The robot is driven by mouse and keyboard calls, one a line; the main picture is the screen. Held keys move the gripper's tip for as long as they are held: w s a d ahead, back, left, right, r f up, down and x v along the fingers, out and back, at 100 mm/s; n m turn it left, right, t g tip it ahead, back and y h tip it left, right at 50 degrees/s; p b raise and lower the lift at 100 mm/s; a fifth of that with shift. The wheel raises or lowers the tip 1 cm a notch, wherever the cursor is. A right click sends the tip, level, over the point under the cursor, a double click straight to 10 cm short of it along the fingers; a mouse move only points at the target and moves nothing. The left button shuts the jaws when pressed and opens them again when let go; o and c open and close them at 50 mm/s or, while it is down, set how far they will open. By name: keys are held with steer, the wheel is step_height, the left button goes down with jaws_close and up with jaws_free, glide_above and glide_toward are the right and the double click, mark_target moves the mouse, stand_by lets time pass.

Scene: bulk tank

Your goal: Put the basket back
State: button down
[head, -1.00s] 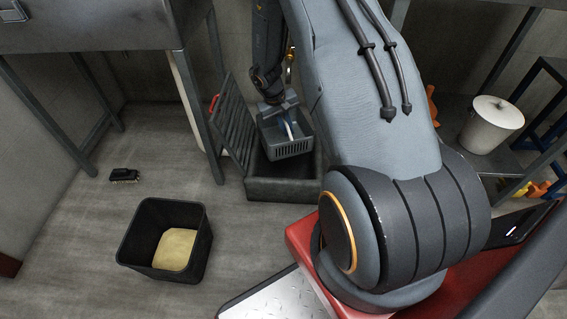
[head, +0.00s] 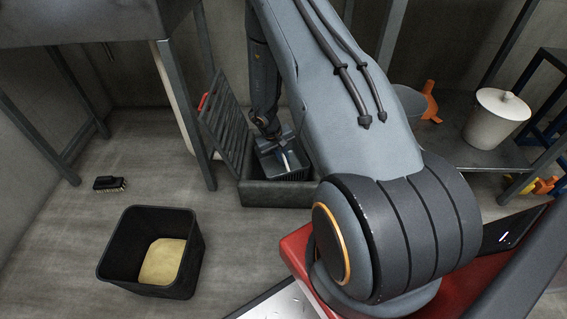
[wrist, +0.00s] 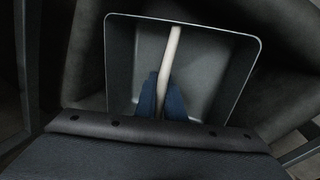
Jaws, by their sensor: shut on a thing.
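The grey slotted basket (head: 294,170) sits down inside the dark floor box (head: 272,194), its upper part showing above or near the rim. I cannot tell whether it rests on the bottom. My gripper (head: 278,146) is shut on the basket's pale handle, from above. In the wrist view the handle (wrist: 174,48) runs between the blue fingers of my gripper (wrist: 162,92), over the empty inside of the basket (wrist: 208,70). The box's slatted lid (head: 226,122) stands open, leaning to the left, with a red grip (head: 203,101).
A black bin (head: 120,255) with a tan content stands on the floor at front left. A brush (head: 109,183) lies beyond it. A metal table leg (head: 190,125) rises just left of the lid. A white lidded pot (head: 496,120) stands on the right shelf.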

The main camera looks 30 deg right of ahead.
steer(key=shift+f, duration=0.75)
steer(key=c, duration=1.9)
jaws_free()
steer(key=shift+o, duration=0.2)
steer(key=p+v, duration=0.5)
steer(key=v, duration=0.7)
steer(key=shift+d+r, duration=0.1)
